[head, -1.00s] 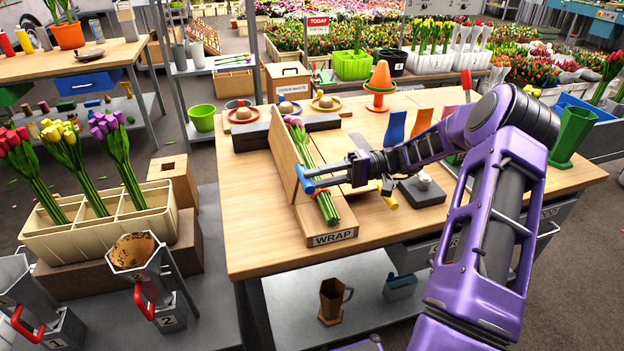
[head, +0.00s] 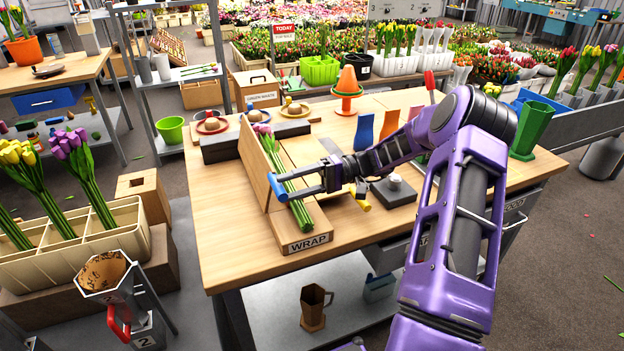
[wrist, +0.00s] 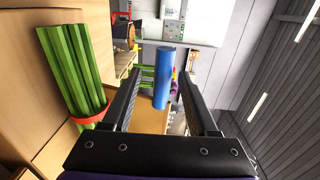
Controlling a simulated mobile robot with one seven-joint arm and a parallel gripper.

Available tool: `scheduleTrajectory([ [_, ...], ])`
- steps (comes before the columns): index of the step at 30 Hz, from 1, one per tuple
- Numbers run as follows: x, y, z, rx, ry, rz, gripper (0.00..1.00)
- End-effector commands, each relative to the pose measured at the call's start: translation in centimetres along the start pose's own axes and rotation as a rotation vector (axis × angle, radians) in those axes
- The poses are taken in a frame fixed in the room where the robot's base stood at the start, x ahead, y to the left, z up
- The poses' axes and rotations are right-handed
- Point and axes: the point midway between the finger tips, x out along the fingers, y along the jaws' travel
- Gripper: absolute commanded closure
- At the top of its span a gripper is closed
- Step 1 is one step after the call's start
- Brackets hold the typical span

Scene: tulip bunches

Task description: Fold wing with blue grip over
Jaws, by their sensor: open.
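The wing is a wooden panel (head: 258,166) standing up along the left side of the WRAP board (head: 306,240). Its blue grip (head: 277,187) sticks out at its near end. The blue grip also shows upright in the wrist view (wrist: 163,78). My gripper (head: 288,182) is open, with its fingertips at the blue grip. In the wrist view the grip appears between the fingers (wrist: 160,68); I cannot tell whether they touch it. A tulip bunch (head: 290,195) lies on the board beside the wing. Its green stems, with a red band, show in the wrist view (wrist: 72,68).
A yellow grip (head: 362,196) is right of the board, partly hidden by my gripper. An orange cone (head: 348,82) stands at the back. The tabletop left of the wing (head: 222,232) is clear.

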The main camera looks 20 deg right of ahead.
Motion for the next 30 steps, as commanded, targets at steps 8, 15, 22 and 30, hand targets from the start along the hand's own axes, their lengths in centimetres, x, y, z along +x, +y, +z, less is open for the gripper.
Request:
scheduleTrajectory([
  [8, -5.5, 0.1, 0.0, -0.001, 0.006, 0.001, 0.41],
  [15, -11.3, 0.2, 0.0, -0.001, 0.006, 0.002, 0.41],
  [22, -15.1, 0.2, 0.0, 0.0, 0.003, 0.002, 0.41],
  [30, -16.9, 0.1, 0.1, 0.002, 0.002, 0.003, 0.41],
])
